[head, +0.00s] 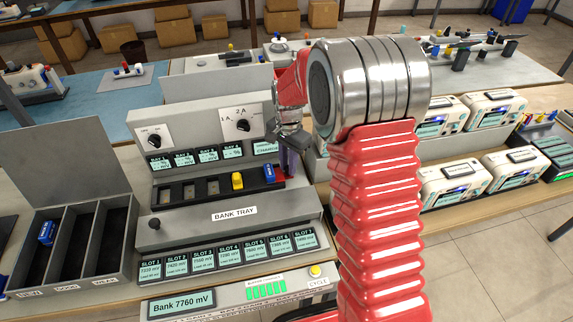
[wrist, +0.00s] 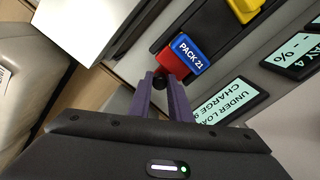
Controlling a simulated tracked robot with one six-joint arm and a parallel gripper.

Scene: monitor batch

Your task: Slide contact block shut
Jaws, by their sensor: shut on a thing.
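The bank tray (head: 232,203) is a grey unit with a row of dark slots. The red contact block (wrist: 173,62) sits at the end of the row, against the blue pack marked PACK 21 (wrist: 187,53); I cannot tell if they touch. A small black knob (wrist: 160,83) is on the block's near side. My gripper (wrist: 160,80) has its purple fingers closed around this knob. In the head view my gripper (head: 287,168) is at the right end of the slots, by the blue pack (head: 269,173), and the block is mostly hidden behind it.
A yellow pack (head: 237,181) sits left of the blue one; the slots further left look empty. Slot displays (head: 205,257) line the front. A grey three-part bin (head: 75,245) with another blue pack stands left. White devices (head: 450,185) stand right.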

